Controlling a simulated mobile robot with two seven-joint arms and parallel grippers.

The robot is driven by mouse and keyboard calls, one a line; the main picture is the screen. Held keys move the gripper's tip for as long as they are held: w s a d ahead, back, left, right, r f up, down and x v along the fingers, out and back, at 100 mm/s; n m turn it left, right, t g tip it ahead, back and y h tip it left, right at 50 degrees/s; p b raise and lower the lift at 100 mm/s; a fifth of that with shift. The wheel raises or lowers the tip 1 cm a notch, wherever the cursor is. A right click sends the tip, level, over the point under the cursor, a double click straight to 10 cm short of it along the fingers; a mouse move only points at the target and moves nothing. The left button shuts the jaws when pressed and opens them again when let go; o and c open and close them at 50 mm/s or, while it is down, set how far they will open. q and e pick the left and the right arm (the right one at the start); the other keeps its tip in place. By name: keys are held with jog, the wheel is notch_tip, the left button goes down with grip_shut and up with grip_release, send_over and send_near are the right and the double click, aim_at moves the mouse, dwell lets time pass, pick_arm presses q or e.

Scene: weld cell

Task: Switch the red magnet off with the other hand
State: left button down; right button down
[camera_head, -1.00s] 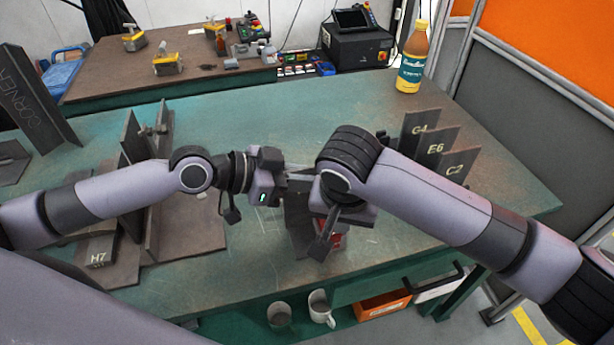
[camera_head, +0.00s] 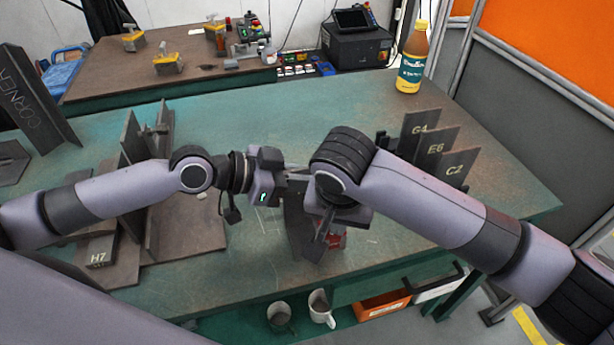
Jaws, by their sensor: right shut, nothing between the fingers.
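The red magnet (camera_head: 338,240) shows only as a small red patch on the green table, low and right of centre. My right gripper (camera_head: 336,216) is over it, shut, and hides most of it; whether they touch I cannot tell. A dark upright plate (camera_head: 297,222) stands just left of the magnet. My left gripper (camera_head: 288,182) reaches in from the left, at the top of this plate. Its fingertips are partly hidden behind my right wrist, so its grip does not show clearly.
Upright plates marked G4, E6 and C2 (camera_head: 455,166) stand right of my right arm. A bottle (camera_head: 411,62) stands at the back right corner. A dark welded assembly (camera_head: 190,225) and an H7 block (camera_head: 100,256) lie left. The table's back middle (camera_head: 280,115) is clear.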

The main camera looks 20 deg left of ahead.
jog(key=shift+s+a, duration=0.25)
jog(key=shift+a, duration=0.4)
dwell(1.2)
jog(key=shift+s+d, duration=0.25)
jog(key=shift+d, duration=0.05)
jog(key=shift+r, duration=0.1)
jog(key=w+v, duration=0.1)
jog(key=v, duration=0.5)
jog(key=shift+w+r, duration=0.25)
jog(key=shift+r, duration=0.25)
dwell(0.6)
jog(key=v, duration=1.2)
